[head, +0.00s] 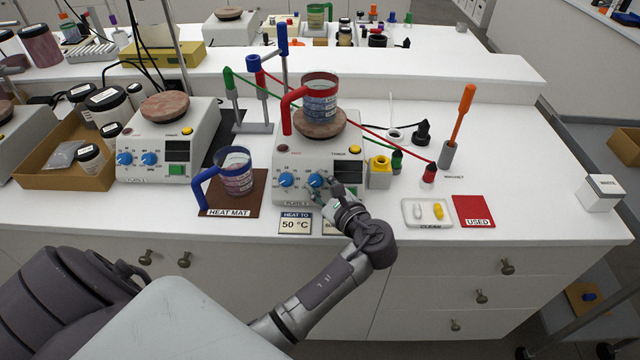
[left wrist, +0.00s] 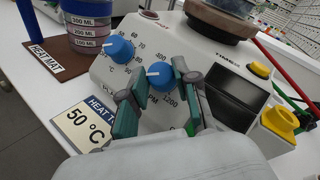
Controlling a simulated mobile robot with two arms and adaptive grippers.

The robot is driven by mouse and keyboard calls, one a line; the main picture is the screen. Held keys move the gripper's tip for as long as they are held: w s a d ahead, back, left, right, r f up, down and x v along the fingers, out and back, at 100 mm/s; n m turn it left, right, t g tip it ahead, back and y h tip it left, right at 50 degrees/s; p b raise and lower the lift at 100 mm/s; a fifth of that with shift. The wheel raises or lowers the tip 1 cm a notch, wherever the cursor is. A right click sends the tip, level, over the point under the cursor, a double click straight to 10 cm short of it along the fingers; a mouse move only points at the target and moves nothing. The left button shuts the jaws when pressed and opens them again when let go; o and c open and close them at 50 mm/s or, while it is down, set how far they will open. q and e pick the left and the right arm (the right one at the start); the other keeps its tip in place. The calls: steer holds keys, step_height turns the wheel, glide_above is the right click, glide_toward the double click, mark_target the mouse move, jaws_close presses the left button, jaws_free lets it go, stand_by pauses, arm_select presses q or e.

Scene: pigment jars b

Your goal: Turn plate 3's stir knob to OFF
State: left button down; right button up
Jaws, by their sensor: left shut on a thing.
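The hot plate (head: 290,160) on the bench has two blue knobs on its sloped front. Its right knob, the stir knob with RPM marks (head: 316,180), also shows in the left wrist view (left wrist: 160,75). The left, heat knob (head: 286,180) is free. My left gripper (head: 328,188) is at the stir knob, its green-padded fingers (left wrist: 158,98) on either side, shut on it. The fingers and the angle hide part of the dial, so I cannot read the setting. My right gripper is not in view.
A red-handled beaker (head: 320,98) stands on the plate's top. A blue-handled beaker (head: 236,172) stands on the heat mat (head: 248,205) to the left. A 50 °C card (head: 295,223) lies in front.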

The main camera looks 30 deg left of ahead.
arm_select(q)
steer(key=c, duration=0.8)
jaws_free()
steer(key=shift+c, duration=0.2)
steer(key=v, duration=1.2)
